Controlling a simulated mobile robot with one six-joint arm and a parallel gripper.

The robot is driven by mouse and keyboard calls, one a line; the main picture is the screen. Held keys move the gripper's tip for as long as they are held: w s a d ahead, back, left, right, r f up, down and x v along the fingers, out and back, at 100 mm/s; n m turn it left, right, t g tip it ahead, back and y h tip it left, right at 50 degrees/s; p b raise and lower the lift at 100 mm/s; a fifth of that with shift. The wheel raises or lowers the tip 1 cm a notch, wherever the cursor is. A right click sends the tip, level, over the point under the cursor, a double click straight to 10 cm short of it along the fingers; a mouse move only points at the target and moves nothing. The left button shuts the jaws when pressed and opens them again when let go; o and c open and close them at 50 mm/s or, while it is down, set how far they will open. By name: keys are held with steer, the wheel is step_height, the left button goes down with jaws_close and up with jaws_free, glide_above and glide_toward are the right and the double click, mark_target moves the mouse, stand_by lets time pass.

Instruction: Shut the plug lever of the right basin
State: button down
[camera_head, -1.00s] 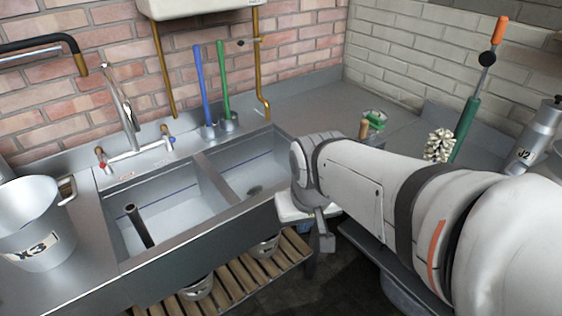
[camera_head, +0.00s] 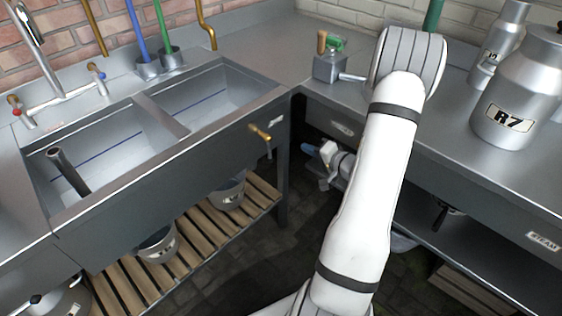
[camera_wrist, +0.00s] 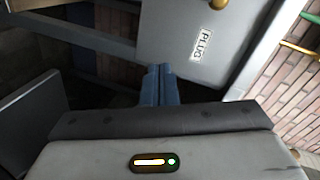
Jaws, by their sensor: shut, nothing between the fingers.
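The right basin (camera_head: 208,98) is a steel trough beside the left basin (camera_head: 100,142). Its plug lever (camera_head: 260,132) is a small brass handle on the sink's front face, slanting down to the right, beside a small white label. In the wrist view the lever's brass end (camera_wrist: 219,4) is cut off at the top edge, near the PLUG label (camera_wrist: 202,44). My gripper (camera_head: 308,149) is right of the lever and slightly lower, apart from it. In the wrist view its blue fingers (camera_wrist: 160,82) are together and empty, below and left of the label.
The right-hand counter (camera_head: 455,130) with a milk can (camera_head: 508,105) stands close to my arm. A slatted wooden shelf (camera_head: 190,230) with metal pails is under the sink. Dark open floor lies between sink and counter.

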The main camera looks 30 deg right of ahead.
steer(key=s+f+y, duration=0.1)
steer(key=s+f+m+t, duration=0.1)
steer(key=s+f+m+t+y+b, duration=0.1)
steer(key=s, duration=0.1)
steer(key=shift+d+y, duration=0.15)
steer(key=shift+y, duration=0.15)
steer(key=w+a+b, duration=0.2)
steer(key=w+a, duration=0.5)
steer(key=w, duration=0.1)
steer(key=shift+w+a, duration=0.3)
steer(key=shift+a, duration=0.1)
steer(key=shift+d+m, duration=0.1)
steer(key=shift+m, duration=0.2)
